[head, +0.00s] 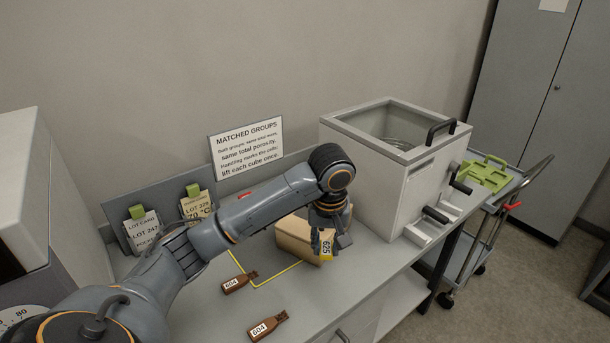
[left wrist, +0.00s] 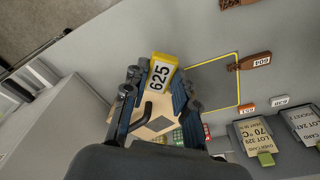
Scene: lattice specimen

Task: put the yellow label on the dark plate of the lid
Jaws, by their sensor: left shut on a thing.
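My left gripper (head: 327,236) is shut on the yellow label (head: 326,247), which reads 625. In the left wrist view the label (left wrist: 161,70) sticks out between the fingertips (left wrist: 158,84). A tan box (head: 296,238) stands on the bench, partly hidden behind the gripper. In the left wrist view its tan lid (left wrist: 128,122) lies beyond the gripper, with a black handle (left wrist: 143,113) and a small dark plate (left wrist: 161,124). The label appears apart from the plate; the exact gap cannot be told. My right gripper is not in view.
Two brown tagged pieces (head: 236,284) (head: 266,327) marked 604 lie at the front, near a yellow outline (head: 264,281) on the bench. A large grey open-topped box (head: 375,180) stands right. Lot cards (head: 143,232) lean on a rack behind. A trolley (head: 470,240) stands beyond.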

